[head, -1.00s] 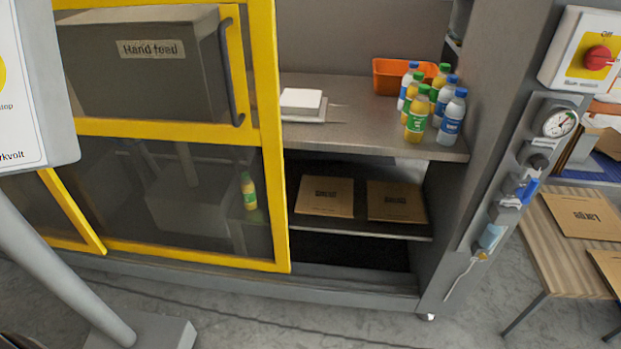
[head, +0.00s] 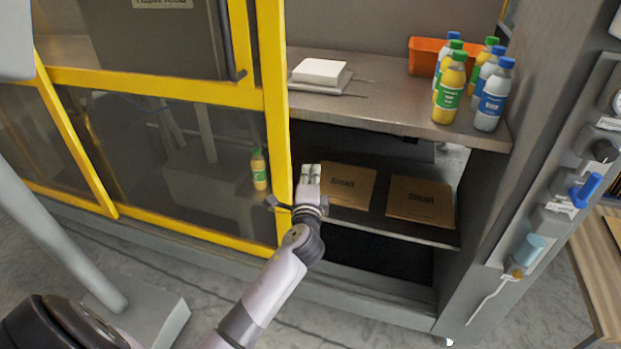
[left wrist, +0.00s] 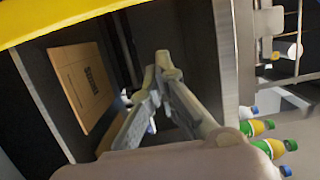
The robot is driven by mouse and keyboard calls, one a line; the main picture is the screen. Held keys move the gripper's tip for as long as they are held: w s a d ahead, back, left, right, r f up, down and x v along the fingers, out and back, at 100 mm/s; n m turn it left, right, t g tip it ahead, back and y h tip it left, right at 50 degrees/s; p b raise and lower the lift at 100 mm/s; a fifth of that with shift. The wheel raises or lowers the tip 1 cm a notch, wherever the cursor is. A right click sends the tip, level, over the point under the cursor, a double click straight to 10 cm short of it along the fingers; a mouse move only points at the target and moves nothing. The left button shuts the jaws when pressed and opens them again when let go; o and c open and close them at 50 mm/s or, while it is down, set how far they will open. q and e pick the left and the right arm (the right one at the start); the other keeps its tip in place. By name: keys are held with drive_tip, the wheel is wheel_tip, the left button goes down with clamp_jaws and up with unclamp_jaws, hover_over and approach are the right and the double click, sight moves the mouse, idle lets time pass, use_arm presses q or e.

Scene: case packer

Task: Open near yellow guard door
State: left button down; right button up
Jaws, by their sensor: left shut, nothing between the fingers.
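The near yellow guard door (head: 275,135) has a yellow frame, dark see-through panels and a dark vertical handle (head: 229,45). Its right edge post stands left of an opening into the cabinet. My left gripper (head: 310,172) is shut and empty, just right of that post, in front of the lower shelf. I cannot tell whether the gripper or wrist touches the post. In the left wrist view the shut fingers (left wrist: 160,72) point into the dark opening, and a yellow frame part (left wrist: 50,18) crosses the top left. My right gripper is not in view.
Flat cartons (head: 348,186) lie on the lower shelf behind the gripper. Several bottles (head: 450,90) and an orange bin (head: 424,58) stand on the upper shelf, near a white block (head: 319,71). A grey panel with valves (head: 555,190) is at right. A grey post stands at left.

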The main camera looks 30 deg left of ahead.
use_arm(q)
drive_tip(key=w+a, duration=0.5)
drive_tip(key=a, duration=0.2)
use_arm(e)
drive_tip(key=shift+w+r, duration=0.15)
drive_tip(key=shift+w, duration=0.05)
